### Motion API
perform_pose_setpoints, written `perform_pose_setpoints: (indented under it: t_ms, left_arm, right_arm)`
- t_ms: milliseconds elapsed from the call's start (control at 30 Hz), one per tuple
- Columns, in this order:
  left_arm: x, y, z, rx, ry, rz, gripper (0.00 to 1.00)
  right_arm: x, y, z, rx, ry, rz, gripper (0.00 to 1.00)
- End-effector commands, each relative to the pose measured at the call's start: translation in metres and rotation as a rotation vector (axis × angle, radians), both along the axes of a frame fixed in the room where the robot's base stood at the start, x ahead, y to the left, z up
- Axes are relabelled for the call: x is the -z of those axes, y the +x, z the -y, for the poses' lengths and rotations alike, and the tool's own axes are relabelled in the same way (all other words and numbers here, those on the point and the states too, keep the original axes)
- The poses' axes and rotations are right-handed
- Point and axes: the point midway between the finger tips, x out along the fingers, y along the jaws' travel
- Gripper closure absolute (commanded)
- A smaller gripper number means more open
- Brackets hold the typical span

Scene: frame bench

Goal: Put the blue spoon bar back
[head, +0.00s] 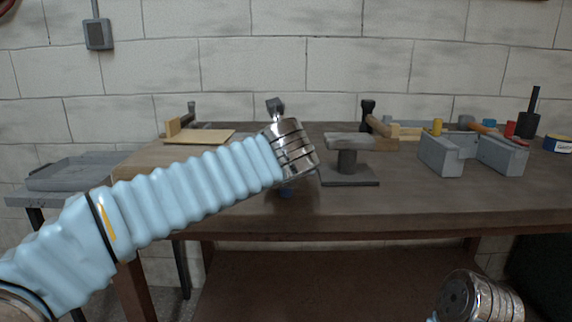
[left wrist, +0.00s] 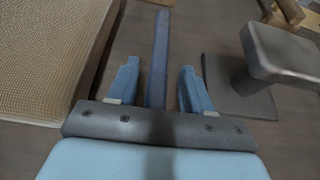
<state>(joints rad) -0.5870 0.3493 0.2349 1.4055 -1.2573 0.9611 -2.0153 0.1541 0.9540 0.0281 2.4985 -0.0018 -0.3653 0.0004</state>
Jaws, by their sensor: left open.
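A slim dark blue bar (left wrist: 160,40), which I take for the blue spoon bar, shows in the left wrist view. The fingers are open, one on each side, with a gap to the bar on both sides. The bar's lower end is hidden behind the gripper's palm. In the head view my left arm and wrist cover the bar. My right wrist shows at the bottom right there, but its fingers are out of the picture.
A grey metal stake (head: 347,148) on a square base stands right of the left gripper. A thin tan board (head: 205,136) lies at the left. Two grey blocks (head: 438,155) (head: 503,153) stand at the right, with hammers and small items behind. The bench's front strip (head: 420,212) is clear.

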Motion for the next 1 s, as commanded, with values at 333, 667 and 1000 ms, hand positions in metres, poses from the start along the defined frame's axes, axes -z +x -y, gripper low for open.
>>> perform_pose_setpoints:
  t_ms: [333,667,1000]
  left_arm:
    - [-0.017,-0.027,0.001,0.003,-0.003,0.003,0.5]
    - [-0.047,-0.091,0.0,0.001,-0.002,0.002,0.5]
    - [-0.055,-0.109,-0.001,0.0,0.0,-0.001,0.5]
  right_arm:
    - [-0.001,0.0,0.0,0.0,0.0,0.0,0.57]
    - [-0.002,0.0,0.0,-0.001,0.0,0.0,0.57]
    - [-0.003,0.0,0.0,-0.001,0.001,0.0,0.57]
